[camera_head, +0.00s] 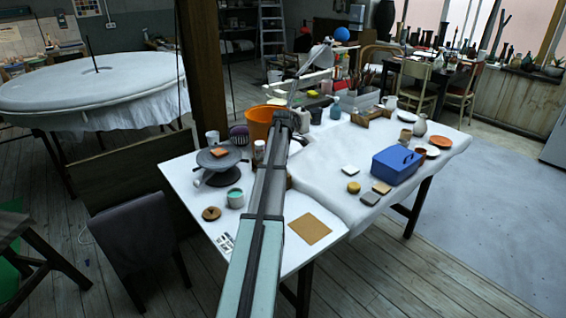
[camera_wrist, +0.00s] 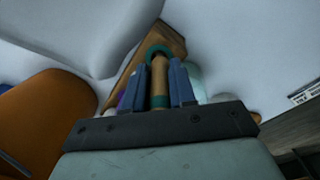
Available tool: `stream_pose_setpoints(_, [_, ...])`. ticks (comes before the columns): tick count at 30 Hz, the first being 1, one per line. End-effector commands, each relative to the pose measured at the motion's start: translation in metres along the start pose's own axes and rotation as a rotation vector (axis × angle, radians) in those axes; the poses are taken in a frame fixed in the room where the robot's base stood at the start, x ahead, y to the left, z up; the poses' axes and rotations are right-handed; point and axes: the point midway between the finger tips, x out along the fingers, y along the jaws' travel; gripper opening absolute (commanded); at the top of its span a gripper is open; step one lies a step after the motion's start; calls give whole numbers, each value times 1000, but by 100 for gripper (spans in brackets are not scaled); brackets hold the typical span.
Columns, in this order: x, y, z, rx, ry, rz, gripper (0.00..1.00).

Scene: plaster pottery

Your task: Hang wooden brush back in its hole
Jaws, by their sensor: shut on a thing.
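In the wrist view my gripper (camera_wrist: 161,72) is shut on the wooden brush (camera_wrist: 160,85), whose tan handle stands between the two blue-grey fingers. A teal band curves around the brush's far end; I cannot tell whether it is part of the brush. A brown wooden piece (camera_wrist: 172,38) lies just beyond the fingertips, possibly the holder with the hole. No hole is clearly visible, and I cannot tell whether brush and wood touch. In the head view my gripper (camera_head: 285,117) is over the table beside the orange bucket, and the brush is hidden there.
The orange bucket (camera_head: 259,122) stands close by, also at left in the wrist view (camera_wrist: 42,112). Bare tabletop shows around the brown sheet (camera_head: 310,229).

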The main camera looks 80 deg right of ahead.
Motion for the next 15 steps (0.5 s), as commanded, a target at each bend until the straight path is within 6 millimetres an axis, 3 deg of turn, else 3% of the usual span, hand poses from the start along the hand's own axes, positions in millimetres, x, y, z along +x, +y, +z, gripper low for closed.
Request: stream_pose_setpoints(15, [8, -1, 0, 0, 0, -1, 0])
